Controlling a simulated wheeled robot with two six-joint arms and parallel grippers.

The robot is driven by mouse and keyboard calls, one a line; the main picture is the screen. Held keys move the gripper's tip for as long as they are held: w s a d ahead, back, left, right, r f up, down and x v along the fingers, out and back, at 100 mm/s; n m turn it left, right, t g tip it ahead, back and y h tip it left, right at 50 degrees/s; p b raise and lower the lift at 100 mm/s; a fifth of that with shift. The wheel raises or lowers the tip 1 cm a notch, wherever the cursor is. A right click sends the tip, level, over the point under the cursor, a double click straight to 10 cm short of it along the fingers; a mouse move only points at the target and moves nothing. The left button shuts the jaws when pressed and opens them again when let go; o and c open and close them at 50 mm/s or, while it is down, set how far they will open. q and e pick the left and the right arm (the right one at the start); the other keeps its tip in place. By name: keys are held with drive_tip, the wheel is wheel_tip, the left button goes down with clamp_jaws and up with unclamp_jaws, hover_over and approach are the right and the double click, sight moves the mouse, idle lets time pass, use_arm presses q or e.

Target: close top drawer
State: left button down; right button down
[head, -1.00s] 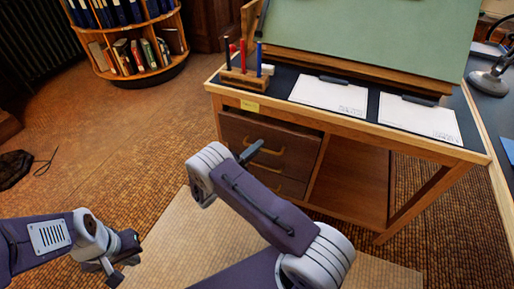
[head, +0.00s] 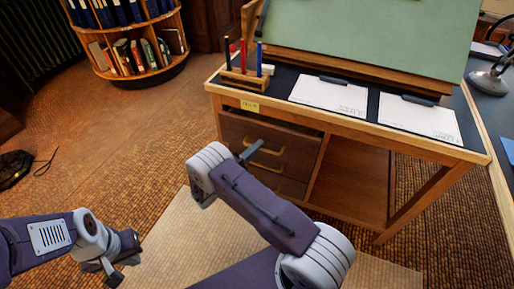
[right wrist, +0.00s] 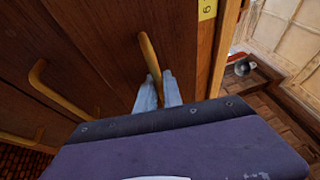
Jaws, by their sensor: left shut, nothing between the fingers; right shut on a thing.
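The top drawer (head: 238,127) is a dark brown wooden front high in the left part of the desk. A dark gap shows along its upper edge; how far out it sits is hard to tell. My right gripper (head: 253,151) is at its front, partly hidden by my own arm. In the right wrist view my right gripper (right wrist: 159,92) is shut on the lower end of the curved brass-coloured handle (right wrist: 148,52) of the top drawer (right wrist: 108,35). My left gripper (head: 117,270) is shut and empty, low over the floor at the left, well away from the desk.
Lower drawers with similar handles (right wrist: 58,92) lie below. The desk (head: 380,145) has a yellow label (head: 249,106) on its front rail. A pen holder (head: 244,79) and papers (head: 330,93) lie on top.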

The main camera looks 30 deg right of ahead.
drive_tip(key=w+d, duration=0.3)
drive_tip(key=shift+d, duration=0.2)
drive_tip(key=c, duration=1.5)
unclamp_jaws()
drive_tip(key=p+v, duration=0.1)
drive_tip(key=v, duration=0.8)
drive_tip(key=shift+p, duration=0.3)
